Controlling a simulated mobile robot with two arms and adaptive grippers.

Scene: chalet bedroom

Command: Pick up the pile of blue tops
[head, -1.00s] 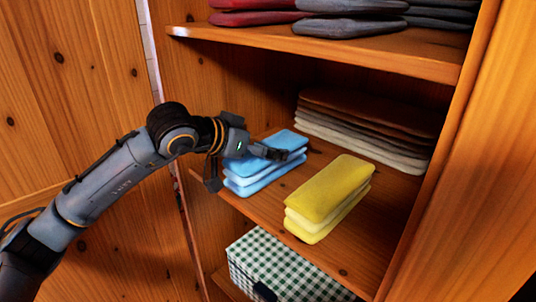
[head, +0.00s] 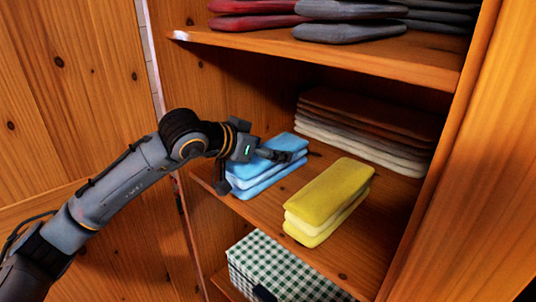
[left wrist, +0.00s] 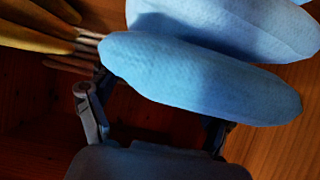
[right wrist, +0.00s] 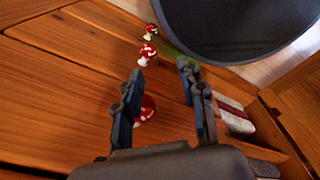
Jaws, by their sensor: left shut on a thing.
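The pile of blue tops (head: 272,174) lies folded on the middle shelf, left of the yellow pile. My left gripper (head: 254,168) reaches in from the left and is shut on the blue pile, one finger over its back right side, the other at its front left. Part of the pile is hidden behind the gripper. In the left wrist view the blue tops (left wrist: 200,80) fill the space ahead of the fingers. My right gripper (right wrist: 162,78) shows only in the right wrist view; its fingers are apart with nothing held between them.
A yellow pile (head: 328,195) sits close on the right. Brown and cream folded clothes (head: 365,130) lie behind. The upper shelf (head: 400,57) holds red and grey clothes. A green checkered box (head: 275,265) stands below. Red-and-white mushroom ornaments (right wrist: 147,55) show near my right gripper.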

